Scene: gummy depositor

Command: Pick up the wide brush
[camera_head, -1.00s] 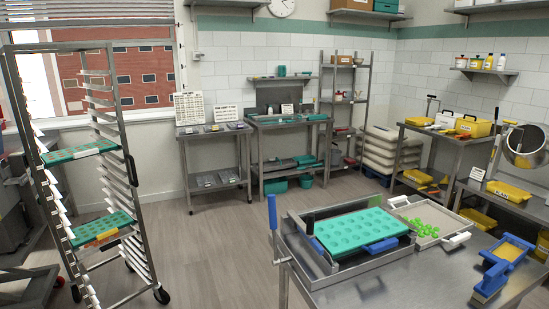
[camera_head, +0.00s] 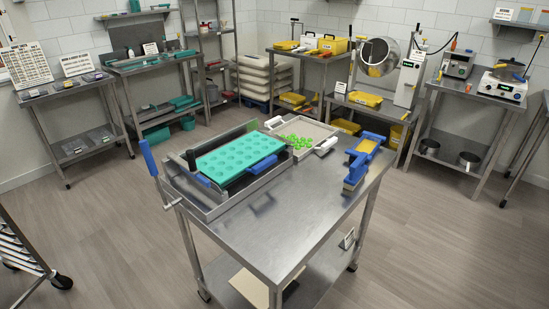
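A blue tool that looks like the wide brush (camera_head: 355,173) lies on the right side of the steel table (camera_head: 285,220), near its right edge. Its bristles are not clear at this size. A yellow piece with blue ends (camera_head: 368,146) lies just behind it; I cannot tell whether the two touch or are one tool. Another blue handle (camera_head: 265,164) shows at the right side of the teal mould (camera_head: 240,154). Neither of my grippers is in view.
The mould sits in a steel frame with a blue lever (camera_head: 148,157). A tray (camera_head: 323,131) with green gummies is behind. The front of the tabletop is bare. Floor (camera_head: 440,240) is open to the right. A wheeled rack (camera_head: 25,250) stands at lower left.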

